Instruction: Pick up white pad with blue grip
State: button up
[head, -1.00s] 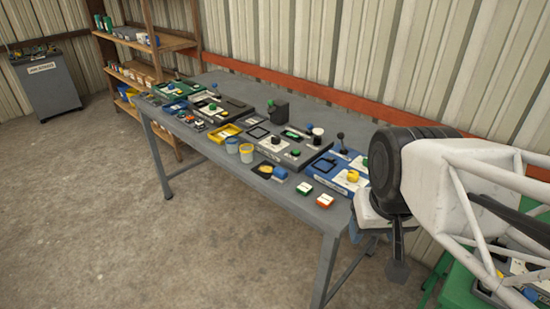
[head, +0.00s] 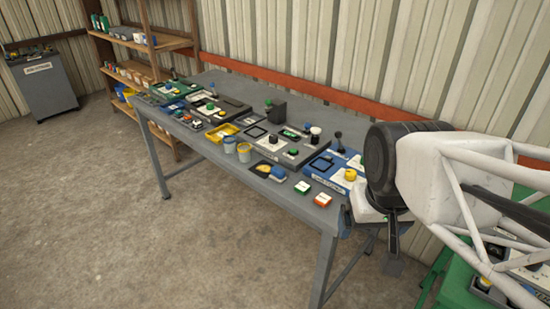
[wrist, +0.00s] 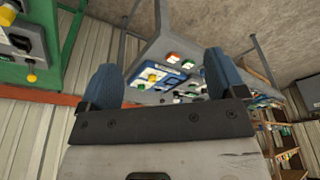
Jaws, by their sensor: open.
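A small blue piece with a pale part (head: 278,173) lies on the grey table (head: 262,199), near its front edge. It may be the white pad with blue grip, but it is too small to be sure. My gripper (wrist: 160,66) is open and empty, with its two blue fingers spread wide in the wrist view. In the head view my arm is at the table's right end, well apart from the blue piece, and its fingers are mostly hidden. The piece cannot be made out in the wrist view.
Beside the piece are a green-and-white block (head: 302,187), an orange-and-white block (head: 323,200) and two cups. Several control panels, one blue (head: 337,172), fill the table's back. A wooden shelf (head: 150,45) and grey cabinet (head: 45,85) stand at left. The floor in front is clear.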

jog(key=w+a+m, duration=0.2)
jog(key=w, duration=1)
jog(key=m+g, duration=0.3)
jog(key=m, duration=0.3)
send_over(278, 169)
jog(key=f, duration=1.6)
jog(key=shift+s+d+f, duration=0.2)
jog(key=shift+w+a+f+m, duration=0.15)
jog(key=shift+w+f+m, duration=0.15)
jog(key=shift+f, duration=0.05)
jog(key=shift+f, duration=1.3)
